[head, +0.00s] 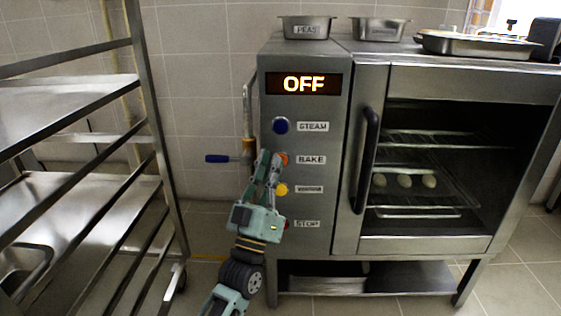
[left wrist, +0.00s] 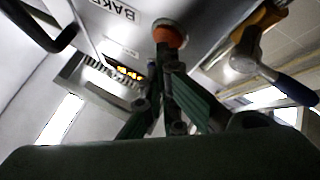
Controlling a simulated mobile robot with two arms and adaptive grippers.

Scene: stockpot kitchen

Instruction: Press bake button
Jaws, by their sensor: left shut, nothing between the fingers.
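The oven's control panel (head: 300,175) has a lit display (head: 304,83) that reads OFF. The orange-red bake button (head: 284,158) is beside the BAKE label (head: 311,160), partly hidden by my left gripper (head: 270,155). In the left wrist view, the bake button (left wrist: 170,34) is just beyond the shut, empty fingertips of my left gripper (left wrist: 168,58). I cannot tell whether they touch it. My right gripper is in neither view.
The blue steam button (head: 281,125) is above and the yellow button (head: 281,189) below. A blue-handled valve (head: 218,158) sticks out left of the panel. A metal rack (head: 150,110) stands at the left. The oven door handle (head: 367,160) is to the right.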

